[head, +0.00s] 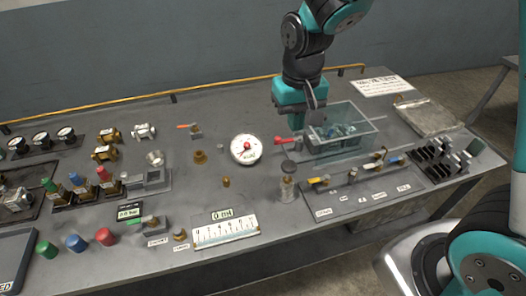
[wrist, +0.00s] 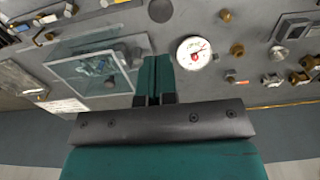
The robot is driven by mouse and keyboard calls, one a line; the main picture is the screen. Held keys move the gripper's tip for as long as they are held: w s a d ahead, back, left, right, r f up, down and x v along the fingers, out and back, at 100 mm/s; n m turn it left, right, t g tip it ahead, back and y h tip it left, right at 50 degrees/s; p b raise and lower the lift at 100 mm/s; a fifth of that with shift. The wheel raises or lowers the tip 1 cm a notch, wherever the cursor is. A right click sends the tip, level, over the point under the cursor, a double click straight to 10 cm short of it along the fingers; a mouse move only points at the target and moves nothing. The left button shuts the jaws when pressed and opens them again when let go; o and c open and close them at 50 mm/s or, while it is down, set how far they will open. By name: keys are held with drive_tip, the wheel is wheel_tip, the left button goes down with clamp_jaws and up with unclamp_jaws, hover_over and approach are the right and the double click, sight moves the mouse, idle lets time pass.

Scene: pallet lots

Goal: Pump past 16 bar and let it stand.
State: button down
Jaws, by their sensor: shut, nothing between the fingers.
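A round white pressure gauge (head: 246,149) with a red hub stands on the bench left of my gripper; its reading is too small to tell. It also shows in the wrist view (wrist: 194,52). A lever with a red knob (head: 278,140) lies between the gauge and a clear box (head: 352,128). My gripper (head: 297,122) is above the bench just behind the red knob, by the box's left side. Its teal fingers (wrist: 154,76) are together and hold nothing. Whether they touch the lever cannot be told; the lever is not clear in the wrist view.
A small green display (head: 129,211) seems to read about 7.0 bar. Coloured buttons (head: 105,236), brass fittings (head: 200,157) and a white scale (head: 225,232) fill the left and front. A valve panel (head: 360,192) lies at front right. A brass pipe (head: 220,87) runs along the back.

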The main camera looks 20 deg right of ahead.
sight(290, 167)
drive_tip(key=shift+s+a+r+b, duration=0.1)
drive_tip(key=shift+a+r+b, duration=0.05)
drive_tip(key=shift+r+b, duration=0.4)
drive_tip(key=shift+s+a+r+b, duration=0.1)
drive_tip(key=shift+r+b, duration=0.25)
drive_tip(key=shift+r, duration=0.25)
wheel_tip(290, 167, down, 14)
drive_tip(key=shift+w+p, duration=0.1)
drive_tip(key=shift+p, duration=1.15)
drive_tip(key=shift+f, duration=0.1)
wheel_tip(290, 167, down, 4)
drive_tip(key=b, duration=0.2)
drive_tip(key=shift+b, duration=0.4)
drive_tip(key=shift+r, duration=0.2)
